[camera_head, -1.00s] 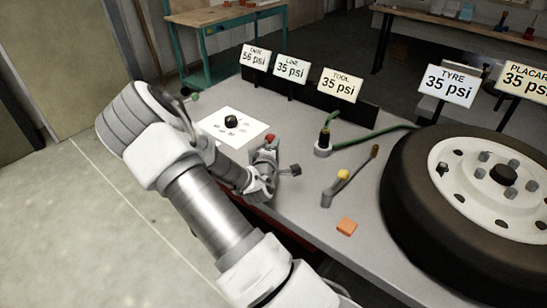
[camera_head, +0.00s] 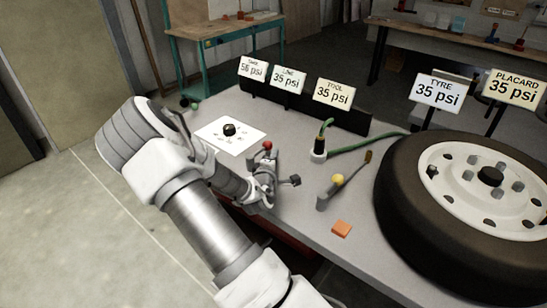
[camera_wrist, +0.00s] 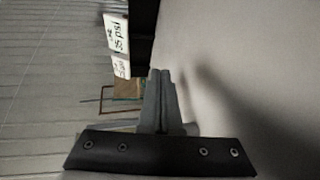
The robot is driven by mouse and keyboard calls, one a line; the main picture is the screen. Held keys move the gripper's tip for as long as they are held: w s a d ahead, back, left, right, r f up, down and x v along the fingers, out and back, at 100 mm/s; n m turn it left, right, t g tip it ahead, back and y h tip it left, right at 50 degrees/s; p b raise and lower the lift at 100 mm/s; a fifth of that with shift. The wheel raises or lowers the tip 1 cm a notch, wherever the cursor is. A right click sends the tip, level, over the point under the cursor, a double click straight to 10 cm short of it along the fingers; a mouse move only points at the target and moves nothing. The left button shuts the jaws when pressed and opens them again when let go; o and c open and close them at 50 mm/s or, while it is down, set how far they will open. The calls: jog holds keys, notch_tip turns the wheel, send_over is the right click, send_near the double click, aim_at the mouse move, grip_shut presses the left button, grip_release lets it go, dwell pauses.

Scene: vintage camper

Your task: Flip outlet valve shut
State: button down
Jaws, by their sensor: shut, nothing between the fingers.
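My gripper (camera_head: 264,188) is low over the near left part of the grey bench, in the head view. In the wrist view its two fingers (camera_wrist: 159,75) are pressed together with nothing between them. A red knob (camera_head: 267,146) shows just behind my gripper, and what is under it is hidden by my gripper. A lever with a yellow knob (camera_head: 338,179) stands to the right, apart from my gripper. I cannot tell which of these is the outlet valve. None of them is clear in the wrist view.
A black knob (camera_head: 229,130) sits on a white card. A green hose (camera_head: 360,146) runs from a fitting towards the wheel (camera_head: 450,225) at the right. Pressure signs stand at the back; the tool sign (camera_head: 333,93) reads 35 psi.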

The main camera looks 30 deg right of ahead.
jog(key=shift+s+r, duration=0.1)
jog(key=shift+s, duration=0.3)
jog(key=s+a, duration=0.1)
jog(key=s, duration=0.2)
jog(key=s+r, duration=0.1)
jog(key=s, duration=0.2)
jog(key=s+a+r+p, duration=0.1)
jog(key=s, duration=0.2)
jog(key=shift+s+a, duration=0.3)
jog(key=shift+s, duration=0.05)
